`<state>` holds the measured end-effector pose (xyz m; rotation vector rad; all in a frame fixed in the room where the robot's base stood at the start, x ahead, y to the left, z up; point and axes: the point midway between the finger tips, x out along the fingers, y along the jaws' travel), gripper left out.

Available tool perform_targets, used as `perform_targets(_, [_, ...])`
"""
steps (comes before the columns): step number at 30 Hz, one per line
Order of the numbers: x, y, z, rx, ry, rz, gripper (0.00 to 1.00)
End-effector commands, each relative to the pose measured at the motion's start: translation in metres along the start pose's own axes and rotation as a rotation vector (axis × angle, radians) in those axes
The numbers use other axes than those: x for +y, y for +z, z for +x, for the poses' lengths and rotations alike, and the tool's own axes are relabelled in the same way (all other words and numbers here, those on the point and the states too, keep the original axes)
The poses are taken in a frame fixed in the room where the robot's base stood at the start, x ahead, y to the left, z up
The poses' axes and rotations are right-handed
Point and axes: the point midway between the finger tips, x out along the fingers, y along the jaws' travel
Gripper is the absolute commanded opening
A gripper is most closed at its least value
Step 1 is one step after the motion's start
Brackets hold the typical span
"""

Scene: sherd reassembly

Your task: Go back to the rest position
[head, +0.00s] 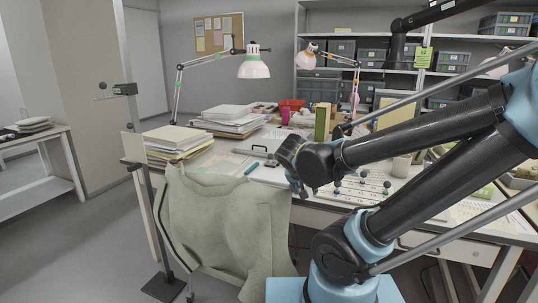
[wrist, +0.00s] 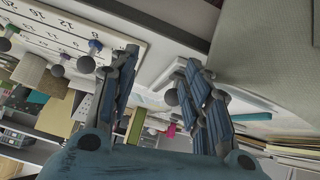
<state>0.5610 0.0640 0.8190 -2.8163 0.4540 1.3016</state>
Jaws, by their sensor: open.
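My gripper (head: 296,186) hangs at the end of my arm, over the front part of the white desk (head: 323,205), and is largely hidden behind the wrist in the head view. In the wrist view my gripper (wrist: 160,62) shows two blue-grey fingers spread apart with nothing between them. The wrist view is tilted. A white numbered board (wrist: 75,35) with several ball-topped pegs lies to the left of the fingers there. In the head view this board (head: 345,197) lies right of my gripper.
A chair draped with a grey-green cloth (head: 225,220) stands before the desk, close to my gripper. Paper stacks (head: 175,138), a white lamp (head: 254,67) and a green box (head: 321,122) stand on the desk. A thin stand (head: 150,210) rises at left. Open floor lies further left.

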Motion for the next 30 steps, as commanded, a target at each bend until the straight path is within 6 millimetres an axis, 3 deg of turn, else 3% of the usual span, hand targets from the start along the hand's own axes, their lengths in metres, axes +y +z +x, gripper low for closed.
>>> perform_targets(6, [0.041, 0.029, 0.006, -0.153, 0.027, -0.058, 0.44])
perform_targets(15, [0.076, 0.072, 0.001, -0.341, -0.021, -0.13, 0.44])
perform_targets(24, [0.091, 0.109, -0.012, -0.467, -0.141, -0.181, 0.44])
perform_targets(30, [0.09, 0.122, -0.019, -0.498, -0.207, -0.204, 0.44])
